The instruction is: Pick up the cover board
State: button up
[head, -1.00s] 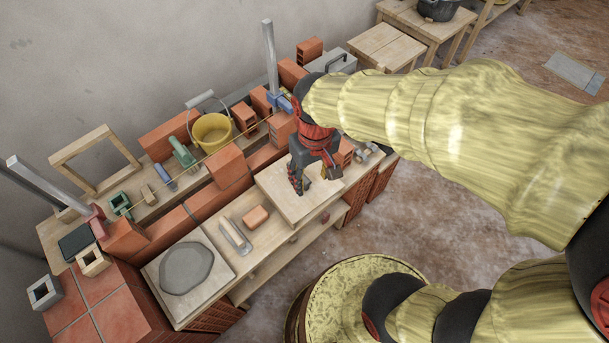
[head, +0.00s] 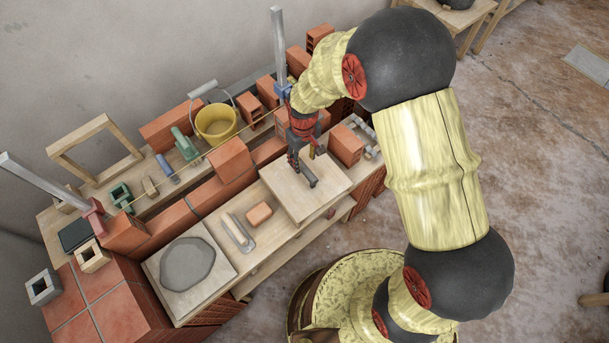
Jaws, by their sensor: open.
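The cover board (head: 283,193) is a pale, flat wooden square lying on the right part of the wooden bench, with a dark bar handle (head: 307,177) near its middle. My gripper (head: 302,160) points down over the back part of the board, close to the handle. Its fingers are open, with one finger on each side in the picture. I cannot tell whether the fingers touch the handle or stand just above it. What lies under the board is hidden.
A brick (head: 259,212) and a trowel (head: 238,233) lie left of the board. A row of bricks (head: 229,158) stands behind it, and a single brick (head: 346,145) stands to the right. A yellow bucket (head: 215,125) stands farther back. A mortar board (head: 217,258) is at front left.

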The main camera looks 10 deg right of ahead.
aim_at(303, 165)
notch_tip(303, 165, down, 5)
jog(key=shift+a+f+b, duration=0.1)
jog(key=shift+f+b, duration=0.1)
jog(key=shift+b, duration=1.05)
jog(key=shift+r, duration=0.1)
jog(key=c, duration=0.3)
jog(key=shift+s, duration=0.1)
grip_shut()
